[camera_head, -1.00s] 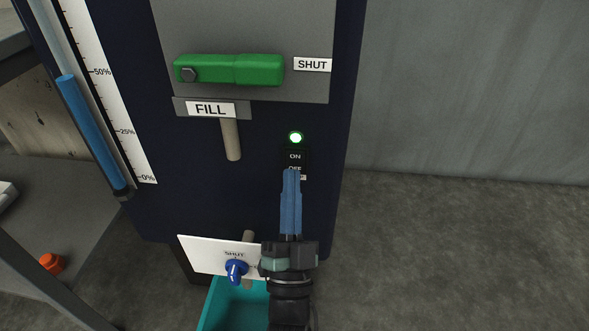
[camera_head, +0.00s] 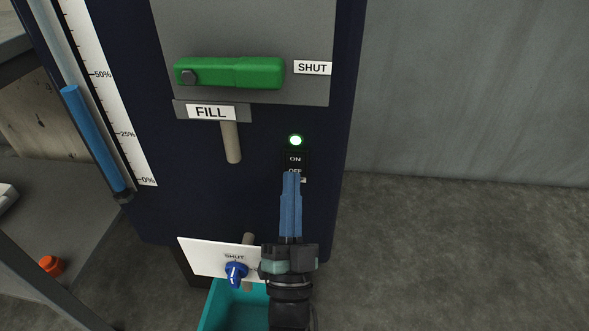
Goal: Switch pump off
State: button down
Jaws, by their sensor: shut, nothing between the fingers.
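The pump switch (camera_head: 295,160) is a small black rocker on the dark blue cabinet, marked ON above and OFF below. I cannot tell whether the tips touch the switch.
A green lever (camera_head: 230,72) is beside a SHUT label, with a FILL label (camera_head: 211,112) and pipe (camera_head: 231,142) below. A blue valve knob (camera_head: 236,272) on a white plate and a teal bin (camera_head: 222,306) are low, left of my gripper. Floor to the right is clear.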

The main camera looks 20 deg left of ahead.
jog(key=shift+s, duration=0.15)
jog(key=shift+s+r, duration=0.1)
jog(key=s+p, duration=0.1)
jog(key=s+d+p, duration=0.1)
jog(key=s, duration=0.1)
jog(key=s+p, duration=0.1)
jog(key=s, duration=0.1)
jog(key=shift+d+r, duration=0.25)
jog(key=shift+r, duration=0.05)
dwell(0.5)
